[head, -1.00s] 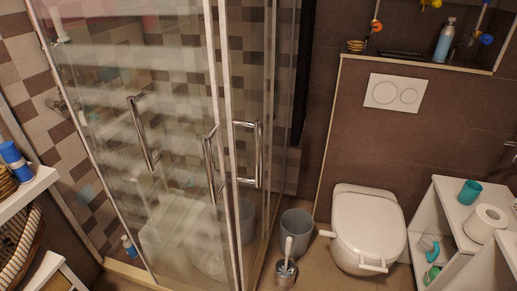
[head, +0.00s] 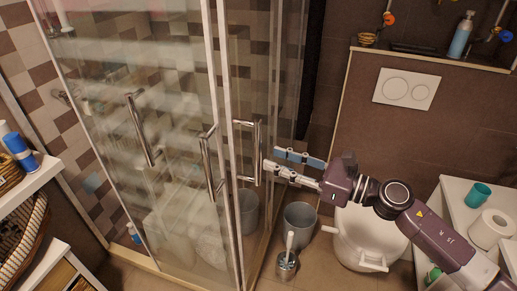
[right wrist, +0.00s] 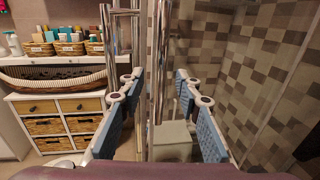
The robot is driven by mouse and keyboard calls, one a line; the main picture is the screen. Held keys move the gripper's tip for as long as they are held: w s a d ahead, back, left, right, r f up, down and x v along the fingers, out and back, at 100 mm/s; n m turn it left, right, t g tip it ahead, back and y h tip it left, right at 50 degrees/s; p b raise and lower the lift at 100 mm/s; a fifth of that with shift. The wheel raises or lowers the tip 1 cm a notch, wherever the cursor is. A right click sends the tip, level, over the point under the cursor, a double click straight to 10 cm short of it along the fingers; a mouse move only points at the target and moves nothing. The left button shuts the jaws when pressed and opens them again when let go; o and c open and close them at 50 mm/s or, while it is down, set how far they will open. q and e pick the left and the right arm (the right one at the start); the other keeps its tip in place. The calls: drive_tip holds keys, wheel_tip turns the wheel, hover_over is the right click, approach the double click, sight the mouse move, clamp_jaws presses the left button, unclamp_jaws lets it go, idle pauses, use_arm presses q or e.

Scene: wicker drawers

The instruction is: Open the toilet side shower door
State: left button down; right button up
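The toilet side shower door is a glass panel right of the corner edge, with a vertical chrome handle (head: 257,153). The door looks closed. My right gripper (head: 271,158) comes in from the right, and its fingertips are right beside this handle. Its two blue-padded fingers are apart in the right wrist view (right wrist: 157,82). Upright chrome and glass edges show between and beyond them there; I cannot tell whether the handle lies between the pads. The other shower door has chrome handles (head: 141,130) on its glass. My left gripper is not in view.
The toilet (head: 360,240) stands under my right arm. A grey bin (head: 299,222) and a toilet brush (head: 287,262) stand on the floor by the shower. A white shelf (head: 455,213) with a teal cup (head: 477,195) and paper roll is at the right.

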drive_tip(key=p+x, duration=0.1)
drive_tip(key=x, duration=0.5)
drive_tip(key=shift+w+a+p, duration=0.1)
drive_tip(key=shift+p, duration=0.2)
drive_tip(key=shift+c, duration=0.4)
clamp_jaws()
